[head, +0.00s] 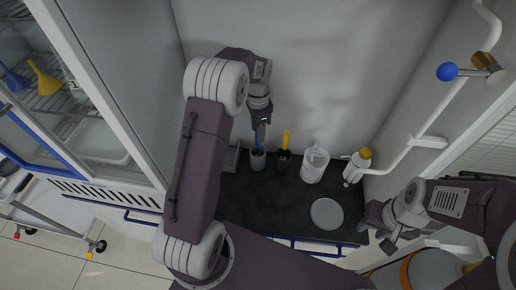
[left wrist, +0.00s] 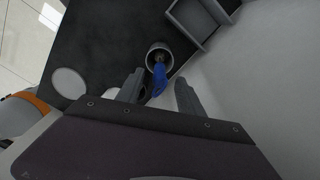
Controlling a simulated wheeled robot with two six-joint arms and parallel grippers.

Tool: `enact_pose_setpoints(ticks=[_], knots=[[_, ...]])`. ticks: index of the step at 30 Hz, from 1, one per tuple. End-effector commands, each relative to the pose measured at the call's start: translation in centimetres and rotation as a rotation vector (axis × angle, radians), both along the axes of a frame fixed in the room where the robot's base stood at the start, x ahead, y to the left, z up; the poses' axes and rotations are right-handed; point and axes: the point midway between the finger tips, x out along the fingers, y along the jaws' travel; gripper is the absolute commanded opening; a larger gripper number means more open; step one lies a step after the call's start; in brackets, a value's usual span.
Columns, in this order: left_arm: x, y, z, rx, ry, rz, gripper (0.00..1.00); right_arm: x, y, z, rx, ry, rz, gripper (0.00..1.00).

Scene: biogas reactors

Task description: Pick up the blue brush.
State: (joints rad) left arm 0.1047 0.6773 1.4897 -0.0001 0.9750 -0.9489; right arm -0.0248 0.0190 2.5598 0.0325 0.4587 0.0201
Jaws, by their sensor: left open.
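The blue brush (head: 261,136) stands upright, or nearly so, in a grey cup (head: 258,160) on the dark counter. In the left wrist view the blue handle (left wrist: 159,82) points toward my left gripper (left wrist: 159,78), and its lower end is inside the round cup (left wrist: 150,62). The gripper's two fingers are apart, one on each side of the handle, with visible gaps. In the head view my left gripper (head: 262,116) is right above the brush and partly hides it. My right gripper (head: 376,226) is at the counter's right front; its jaws are unclear.
A yellow-handled brush (head: 286,138) stands in a dark cup beside the grey one. A clear jug (head: 314,166) and a yellow-capped bottle (head: 358,165) stand further right. A flat grey disc (head: 327,213) lies in front. A grey box (left wrist: 203,18) is close to the cup. Walls rise behind.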

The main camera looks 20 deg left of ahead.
Motion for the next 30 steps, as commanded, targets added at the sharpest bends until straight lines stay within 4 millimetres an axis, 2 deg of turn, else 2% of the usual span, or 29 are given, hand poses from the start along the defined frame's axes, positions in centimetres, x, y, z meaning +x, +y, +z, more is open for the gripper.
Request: enact_pose_setpoints(ticks=[5, 9, 12, 20, 24, 25, 30], knots=[[-0.1, 0.0, -0.9, 0.000, 0.004, 0.000, 0.44, 0.0, 0.0, 0.5, 0.000, 0.000, 0.000, 0.36], [-0.3, 0.0, -3.5, 0.000, 0.005, 0.000, 0.44, 0.0, 0.0, 1.5, 0.000, 0.000, 0.000, 0.36], [-0.2, 0.0, -4.9, 0.000, 0.004, 0.000, 0.44, 0.0, 0.0, 1.6, 0.000, 0.000, 0.000, 0.36], [-0.1, 0.0, -5.4, 0.000, -0.001, 0.000, 0.44, 0.0, 0.0, 1.5, 0.000, 0.000, 0.000, 0.36], [-0.1, 0.0, -5.4, 0.000, -0.001, 0.000, 0.05, 0.0, 0.0, 1.5, 0.000, 0.000, 0.000, 0.36], [-0.1, 0.0, -5.4, 0.000, -0.001, 0.000, 0.00, 0.0, 0.0, 1.5, 0.000, 0.000, 0.000, 0.36], [-0.1, 0.0, -5.4, 0.000, -0.001, 0.000, 0.00, 0.0, 0.0, 1.5, 0.000, 0.000, 0.000, 0.36]])
